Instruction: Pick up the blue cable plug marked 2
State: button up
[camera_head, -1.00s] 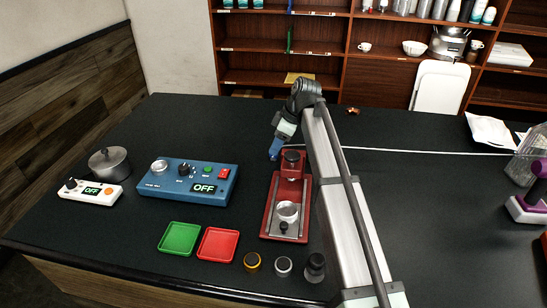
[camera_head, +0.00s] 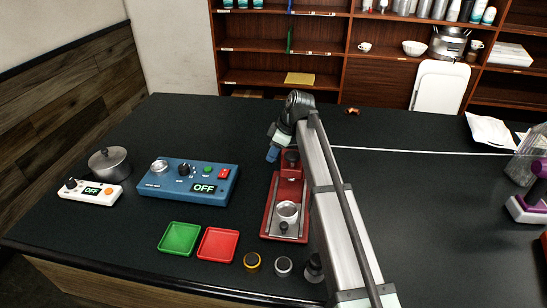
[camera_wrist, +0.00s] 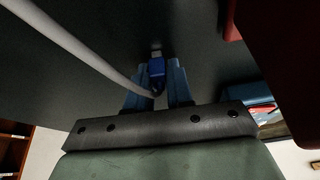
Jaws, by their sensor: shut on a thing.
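The blue plug (camera_wrist: 157,70) sits between the two blue fingers of my gripper (camera_wrist: 157,82) in the wrist view, with a pale metal tip pointing away. A thick white cable (camera_wrist: 82,48) runs from the plug to the upper left. No number can be read on it. In the head view my gripper (camera_head: 272,155) is at the back left of the red brewer (camera_head: 269,218), over the dark counter. The plug cannot be told apart from the fingers there. The white cable (camera_head: 430,151) stretches right from behind my arm.
The blue control box (camera_head: 150,190) with an OFF display stands left of the brewer. A white box (camera_head: 70,195) and a metal pot (camera_head: 110,162) are further left. Green (camera_head: 179,238) and red (camera_head: 218,245) trays lie in front.

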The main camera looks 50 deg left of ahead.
grip_shut()
jog(key=shift+r, duration=0.1)
